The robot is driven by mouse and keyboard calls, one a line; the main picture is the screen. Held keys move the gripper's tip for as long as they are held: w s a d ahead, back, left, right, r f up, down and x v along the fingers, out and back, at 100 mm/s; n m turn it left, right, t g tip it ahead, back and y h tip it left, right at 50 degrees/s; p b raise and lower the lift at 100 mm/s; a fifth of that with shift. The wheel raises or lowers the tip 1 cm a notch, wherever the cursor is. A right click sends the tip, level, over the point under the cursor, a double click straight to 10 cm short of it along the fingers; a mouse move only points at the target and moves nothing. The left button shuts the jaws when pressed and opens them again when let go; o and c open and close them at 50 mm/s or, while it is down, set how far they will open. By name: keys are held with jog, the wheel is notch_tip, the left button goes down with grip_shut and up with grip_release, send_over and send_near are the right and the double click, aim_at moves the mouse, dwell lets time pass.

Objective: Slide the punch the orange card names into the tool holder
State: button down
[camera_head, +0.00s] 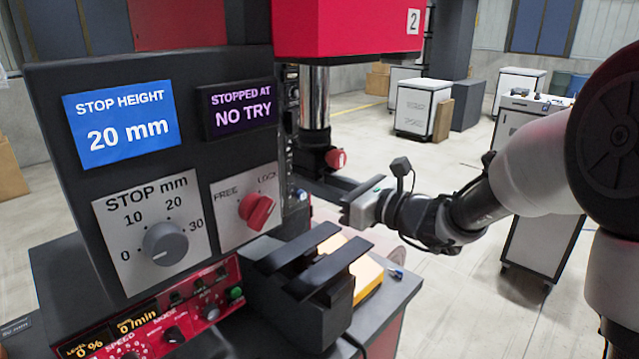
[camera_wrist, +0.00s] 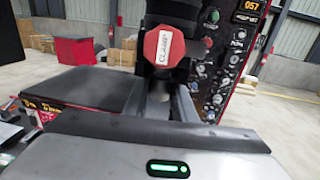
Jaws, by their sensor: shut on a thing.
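The chrome ram (camera_head: 315,98) of the press comes down from the red head. The dark tool holder (camera_head: 315,138) is at its lower end, with a red clamp knob (camera_head: 336,158); the knob (camera_wrist: 165,47) reads CLAMP in the wrist view. My gripper (camera_head: 318,184) reaches in from the right, its dark fingers just below the holder. In the wrist view my gripper (camera_wrist: 168,98) is below and in front of the clamp knob. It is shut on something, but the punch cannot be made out. No readable orange card shows; an orange-yellow block (camera_head: 369,278) is partly hidden behind black rails.
The black panel (camera_head: 60,190) at left has a blue STOP HEIGHT 20 mm sign (camera_head: 122,124), a STOPPED AT NO TRY display (camera_head: 238,108), a grey stop dial (camera_head: 166,244) and a red FREE/LOCK knob (camera_head: 258,210). Black rails (camera_head: 318,262) stand in front.

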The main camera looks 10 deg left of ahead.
jog(key=c, duration=1.4)
grip_release()
jog(key=b+v, duration=0.1)
jog(key=v, duration=1.6)
jog(key=shift+s+d, duration=0.15)
jog(key=shift+d, duration=0.05)
